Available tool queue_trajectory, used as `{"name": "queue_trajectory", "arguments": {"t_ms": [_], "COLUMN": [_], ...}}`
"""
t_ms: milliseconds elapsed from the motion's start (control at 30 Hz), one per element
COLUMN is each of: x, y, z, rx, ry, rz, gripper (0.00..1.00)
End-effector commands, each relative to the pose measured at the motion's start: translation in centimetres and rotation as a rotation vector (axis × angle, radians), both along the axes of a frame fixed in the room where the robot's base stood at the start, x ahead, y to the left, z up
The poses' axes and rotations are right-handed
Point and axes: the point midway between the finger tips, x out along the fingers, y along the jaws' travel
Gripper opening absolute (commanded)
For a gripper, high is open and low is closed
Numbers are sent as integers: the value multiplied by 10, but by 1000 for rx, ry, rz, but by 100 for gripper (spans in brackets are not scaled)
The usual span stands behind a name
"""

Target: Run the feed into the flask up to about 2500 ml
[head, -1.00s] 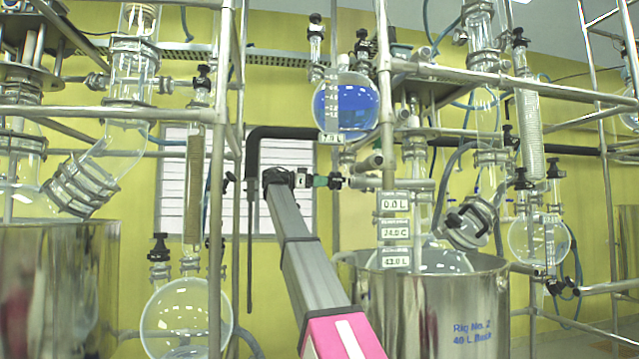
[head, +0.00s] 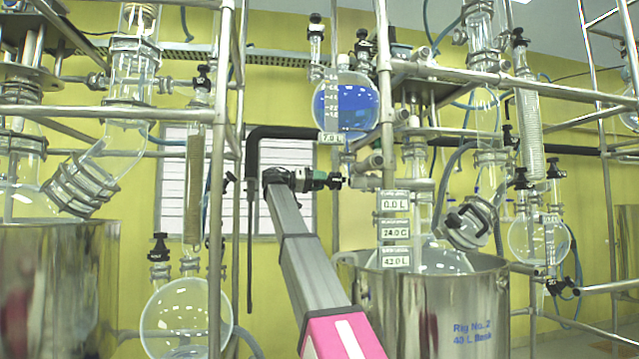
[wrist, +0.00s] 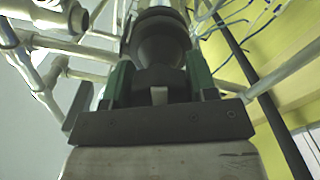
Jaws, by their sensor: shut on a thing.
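The round glass feed vessel (head: 346,104) holds blue liquid and hangs on the frame in the head view. Its small label (head: 331,137) appears to read 7.0 L. The glass flask (head: 428,257) sits below it in a steel pot (head: 468,303) marked Rig No. 2; only its upper part shows. A readout (head: 395,204) by it shows 0.0 L. My gripper (head: 338,181) is at the valve fitting under the feed vessel. In the wrist view its green-padded jaws (wrist: 158,85) are shut on a dark valve knob (wrist: 160,45).
More readouts (head: 396,231) hang below the first. A metal frame post (head: 386,100) and rails (head: 520,85) stand close around the valve. Another glass rig with a steel pot (head: 55,285) is at the left, and a round receiver (head: 186,318) is at lower left.

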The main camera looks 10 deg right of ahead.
Motion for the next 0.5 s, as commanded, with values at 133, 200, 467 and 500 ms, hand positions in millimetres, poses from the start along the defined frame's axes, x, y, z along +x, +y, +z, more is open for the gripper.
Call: {"name": "queue_trajectory", "arguments": {"t_ms": [133,200,467,500], "x": [0,0,0,0], "y": [0,0,0,0], "z": [0,0,0,0], "rx": [0,0,0,0], "ry": [140,206,453,491], "rz": [-1,-1,-1,-1], "gripper": [29,29,29,29]}}
